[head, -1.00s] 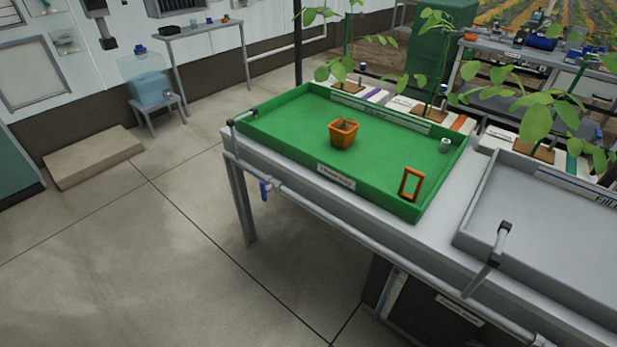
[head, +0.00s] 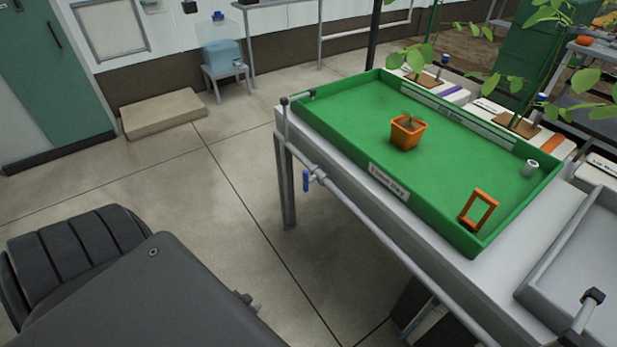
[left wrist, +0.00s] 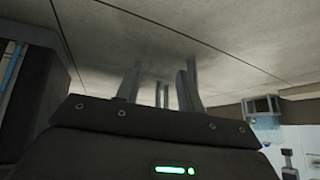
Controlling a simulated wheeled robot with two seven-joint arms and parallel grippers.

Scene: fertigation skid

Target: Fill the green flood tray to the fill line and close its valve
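The green flood tray (head: 340,112) lies on a grey bench in the head view, with a label on its front wall. Its floor looks plain green, and I cannot make out water or a fill line. A valve with a blue handle (head: 306,181) sits on the pipe at the bench's near left corner; the handle hangs down. A grey spout (head: 300,96) reaches over the tray's left corner. My left gripper (left wrist: 160,76) has its two fingers apart and nothing between them in the left wrist view; it is low, left of the bench. My right gripper is out of view.
In the tray stand an orange pot (head: 407,133), an orange frame (head: 478,210) and a white cylinder (head: 529,168). A grey tray (head: 560,250) is at the right. A low step (head: 160,114) lies by the wall.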

